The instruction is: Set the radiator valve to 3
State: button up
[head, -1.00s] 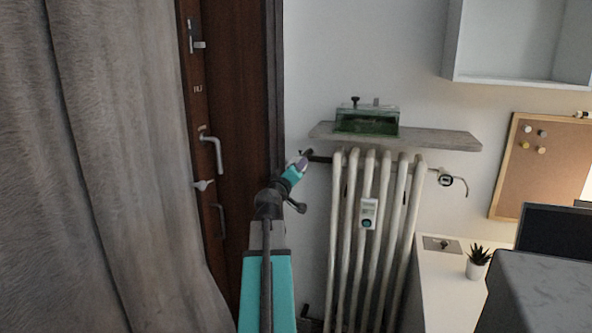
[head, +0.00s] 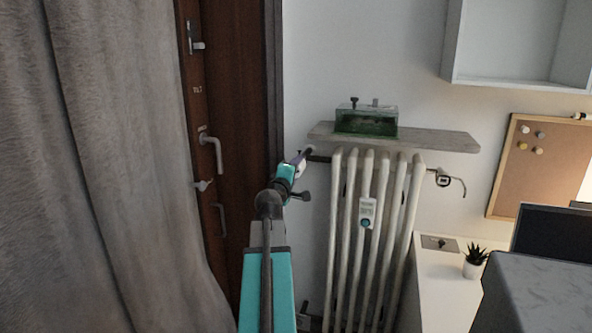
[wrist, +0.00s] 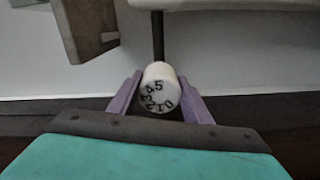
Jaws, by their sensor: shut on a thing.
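The radiator valve is a white round knob (wrist: 161,90) with dark numbers on its face, seen in the wrist view. The 5 is near the top of the face, the 4 and 3 run down the left side, the 2 and 1 lie along the bottom, and the 0 is at the lower right. My gripper (wrist: 160,97) has its purple fingers shut on the knob, one on each side. In the head view my gripper (head: 301,159) is at the radiator's upper left, beside the pipe end. The knob is hard to make out there.
The white ribbed radiator (head: 369,240) stands against the wall, with a grey shelf (head: 440,139) and a green glass tank (head: 366,122) above it. A brown door (head: 235,130) and grey curtain (head: 110,170) are at the left. A white desk (head: 440,295) is at the right.

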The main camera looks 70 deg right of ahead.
jog(key=o, duration=1.1)
jog(key=shift+c, duration=0.2)
jog(key=shift+a, duration=0.1)
jog(key=a+b, duration=0.5)
jog(key=a, duration=0.3)
jog(key=shift+s+a+f, duration=0.15)
jog(key=shift+s+a, duration=0.05)
jog(key=shift+s, duration=0.05)
jog(key=a+b, duration=0.1)
jog(key=b, duration=0.3)
jog(key=shift+a, duration=0.25)
